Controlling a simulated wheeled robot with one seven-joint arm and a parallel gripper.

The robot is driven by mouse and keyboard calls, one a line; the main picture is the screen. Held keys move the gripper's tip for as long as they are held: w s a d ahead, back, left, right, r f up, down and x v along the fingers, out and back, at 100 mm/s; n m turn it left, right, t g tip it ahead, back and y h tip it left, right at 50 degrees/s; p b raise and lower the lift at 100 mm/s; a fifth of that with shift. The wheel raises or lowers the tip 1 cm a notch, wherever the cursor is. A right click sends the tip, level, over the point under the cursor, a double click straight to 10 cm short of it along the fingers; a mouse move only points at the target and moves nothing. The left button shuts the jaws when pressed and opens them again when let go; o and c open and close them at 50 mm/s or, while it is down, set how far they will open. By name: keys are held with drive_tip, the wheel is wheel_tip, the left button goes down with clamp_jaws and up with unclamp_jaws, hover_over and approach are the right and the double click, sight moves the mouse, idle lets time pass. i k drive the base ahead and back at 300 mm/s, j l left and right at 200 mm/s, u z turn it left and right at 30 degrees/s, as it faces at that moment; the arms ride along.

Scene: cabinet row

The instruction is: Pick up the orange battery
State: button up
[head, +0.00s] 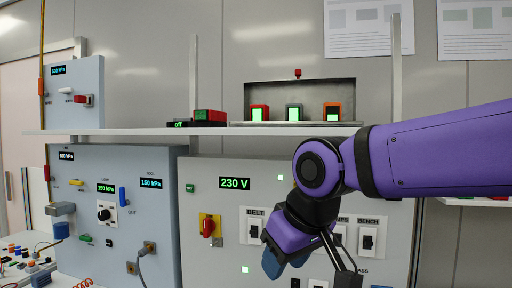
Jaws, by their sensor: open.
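The orange battery (332,112) stands upright at the right end of a grey metal bay (300,88) on the shelf, with a lit green window on its front. A dark battery (294,112) and a red battery (260,113) stand to its left in the same bay, also with green windows. My gripper (346,268) is open at the bottom of the head view, well below the shelf and in front of the lower panel. It points downward and is apart from the battery.
The shelf edge (120,131) runs across the view below the batteries, and a vertical post (397,60) stands right of the bay. A black and red device (200,118) sits left of the bay. The panel (234,200) below carries switches and displays.

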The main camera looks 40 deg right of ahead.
sight(330, 108)
drive_tip(key=i+j, duration=0.6)
drive_tip(key=j, duration=0.25)
drive_tip(key=i+j+z, duration=0.4)
drive_tip(key=j+z, duration=0.2)
drive_tip(key=i+j+z, duration=0.1)
drive_tip(key=j+z, duration=0.2)
drive_tip(key=j, duration=0.2)
drive_tip(key=z, duration=1.35)
